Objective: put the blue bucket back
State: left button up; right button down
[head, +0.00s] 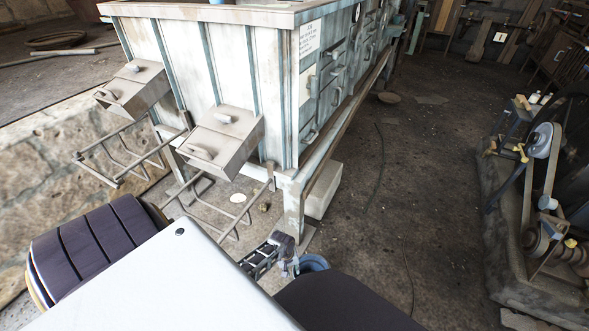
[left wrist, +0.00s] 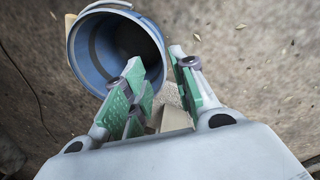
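The blue bucket (head: 314,263) is in the head view near the bottom middle, mostly hidden behind a dark part of my arm. In the left wrist view the bucket (left wrist: 86,62) is at upper left, seen into its dark inside, with a pale handle arc at its top. My left gripper (head: 279,254) is beside the bucket. In the left wrist view its green-padded fingers (left wrist: 158,62) are apart, with the bucket's right rim seen between them. I cannot tell whether they touch it. My right gripper is not in view.
A workbench with drawers (head: 283,62) stands ahead, with two box-like units (head: 221,141) on its near side. A pale block (head: 323,191) lies by its leg. A belt-drive machine (head: 540,185) on a stone base stands at right. The floor between (head: 410,180) is mostly clear.

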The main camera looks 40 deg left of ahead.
pick_arm(q)
jog(key=s+d+r+m+t, duration=0.1)
jog(key=d+r+m, duration=0.3)
jog(key=r, duration=0.5)
jog(key=s+d+r+m+t+h, duration=0.1)
jog(key=s+d+r+m, duration=0.3)
jog(key=d+r, duration=0.5)
jog(key=s+d+r+m+t, duration=0.1)
jog(key=s+d+r+m, duration=0.2)
jog(key=d+r+m, duration=0.2)
notch_tip(320, 180, up, 5)
jog(key=shift+d+f+h, duration=0.15)
jog(key=shift+d+h, duration=0.15)
jog(key=shift+d, duration=0.75)
jog(key=shift+d, duration=0.1)
